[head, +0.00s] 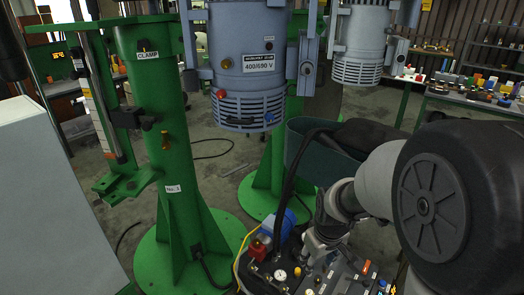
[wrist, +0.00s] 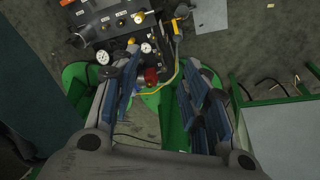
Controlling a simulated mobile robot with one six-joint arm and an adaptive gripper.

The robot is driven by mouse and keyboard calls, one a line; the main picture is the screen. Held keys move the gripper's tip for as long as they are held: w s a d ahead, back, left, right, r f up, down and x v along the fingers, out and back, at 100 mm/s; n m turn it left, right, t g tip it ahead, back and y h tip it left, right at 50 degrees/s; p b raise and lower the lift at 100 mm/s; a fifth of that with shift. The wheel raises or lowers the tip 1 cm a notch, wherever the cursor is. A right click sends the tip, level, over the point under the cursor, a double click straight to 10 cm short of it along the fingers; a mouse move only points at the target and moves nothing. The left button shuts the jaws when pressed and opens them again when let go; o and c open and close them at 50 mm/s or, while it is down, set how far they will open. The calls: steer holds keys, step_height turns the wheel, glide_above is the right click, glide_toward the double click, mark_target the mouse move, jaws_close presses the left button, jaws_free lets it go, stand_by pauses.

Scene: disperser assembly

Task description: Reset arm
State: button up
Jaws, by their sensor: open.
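My gripper (wrist: 160,78) is open and empty in the wrist view, its two blue-padded fingers spread apart. Between and beyond the fingers lie a red fitting (wrist: 151,76), a yellow cable and a panel with gauges (wrist: 110,32). No contact between the fingers and these parts is clear. In the head view my arm comes in from the right and bends down over the panel (head: 317,281); the fingers are hard to make out there.
A second motor unit (head: 360,45) hangs at the back right. A pale box (head: 50,200) fills the left edge. Tables with small coloured parts (head: 480,97) stand at the back right. Open floor (head: 215,170) shows between the green stands.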

steer(key=s+r+m+t, duration=0.1)
steer(key=s+r+m, duration=0.1)
steer(key=s+r, duration=0.6)
steer(key=s+r+m+t, duration=0.1)
steer(key=s+r+m, duration=0.1)
steer(key=s+r, duration=0.6)
steer(key=s, duration=0.5)
steer(key=shift+s+m, duration=0.4)
